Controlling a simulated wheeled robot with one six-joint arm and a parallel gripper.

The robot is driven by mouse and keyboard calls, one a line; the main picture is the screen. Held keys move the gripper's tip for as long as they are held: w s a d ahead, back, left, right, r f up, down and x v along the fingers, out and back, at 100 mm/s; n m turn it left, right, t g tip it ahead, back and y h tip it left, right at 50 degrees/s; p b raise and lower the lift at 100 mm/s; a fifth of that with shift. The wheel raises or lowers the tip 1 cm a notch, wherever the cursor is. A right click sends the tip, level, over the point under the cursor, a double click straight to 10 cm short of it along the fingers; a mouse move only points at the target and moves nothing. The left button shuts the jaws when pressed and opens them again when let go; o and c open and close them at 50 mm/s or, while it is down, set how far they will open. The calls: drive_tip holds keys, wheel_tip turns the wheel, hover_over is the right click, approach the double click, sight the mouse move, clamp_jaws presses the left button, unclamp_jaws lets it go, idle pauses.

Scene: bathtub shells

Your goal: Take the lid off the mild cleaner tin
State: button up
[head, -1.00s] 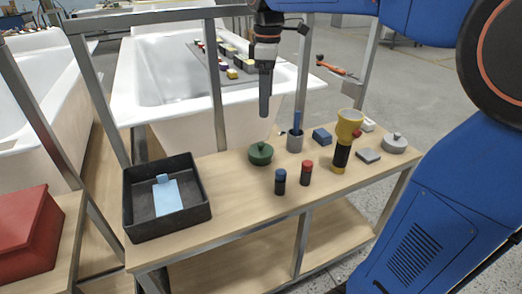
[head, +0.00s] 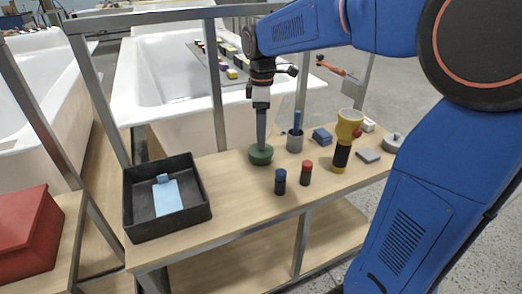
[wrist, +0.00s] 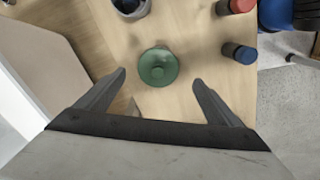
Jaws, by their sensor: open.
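A round green tin (head: 261,155) with a knobbed green lid stands on the wooden bench, near the middle. A grey round tin (head: 391,143) with a knobbed lid stands at the right end, partly hidden by my arm. No label shows which one holds mild cleaner. My gripper (head: 261,143) points down just over the green tin. In the wrist view the green lid (wrist: 158,67) lies ahead, between the lines of the two spread, empty fingers. No contact with it is visible in that view.
A grey cup (head: 295,142) with a blue tool stands close right of the green tin. Blue-capped (head: 280,182) and red-capped (head: 305,174) bottles stand in front, a yellow-and-black flashlight (head: 345,142) further right. A black tray (head: 135,205) holds a light blue clipboard-like item. Bench between tray and tin is clear.

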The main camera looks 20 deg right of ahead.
drive_tip(key=shift+w+f, duration=0.2)
drive_tip(key=shift+f, duration=2.65)
drive_tip(key=c, duration=1.1)
